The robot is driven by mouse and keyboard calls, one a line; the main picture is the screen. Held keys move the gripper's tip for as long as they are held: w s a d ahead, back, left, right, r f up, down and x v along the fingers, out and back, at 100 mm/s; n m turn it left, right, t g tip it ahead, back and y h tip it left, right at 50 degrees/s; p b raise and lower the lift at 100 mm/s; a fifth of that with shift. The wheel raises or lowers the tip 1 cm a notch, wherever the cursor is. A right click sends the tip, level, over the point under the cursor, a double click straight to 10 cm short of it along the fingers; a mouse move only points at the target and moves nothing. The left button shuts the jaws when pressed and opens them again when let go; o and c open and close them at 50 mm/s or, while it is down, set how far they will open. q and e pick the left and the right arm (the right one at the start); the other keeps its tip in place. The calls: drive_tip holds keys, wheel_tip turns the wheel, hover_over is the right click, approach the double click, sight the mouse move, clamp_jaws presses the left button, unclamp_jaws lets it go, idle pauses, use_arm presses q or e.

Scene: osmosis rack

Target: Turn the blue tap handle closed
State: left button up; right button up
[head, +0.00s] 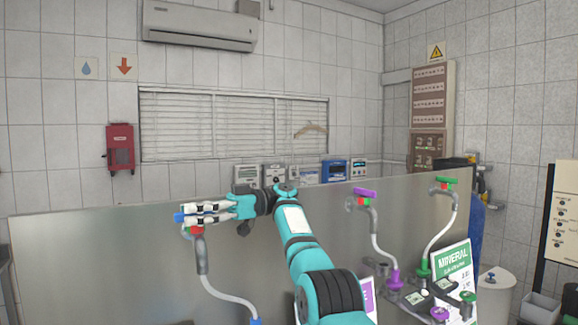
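The blue tap handle (179,217) shows at the left, at the tips of my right gripper (193,213). The handle's blue end sticks out past the fingertips. I cannot tell whether the fingers press on it. My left gripper is not in view.
A metal panel (100,265) stands behind the tap. To the right are a purple tap handle (364,193), a green tap handle (440,180) and a green MINERAL sign (453,262). Several small meters (334,171) stand behind the panel. Left of the blue handle is free room.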

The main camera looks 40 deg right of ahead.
drive_tip(key=shift+f+m+t, duration=0.15)
drive_tip(key=shift+m+t, duration=0.35)
drive_tip(key=shift+t, duration=0.4)
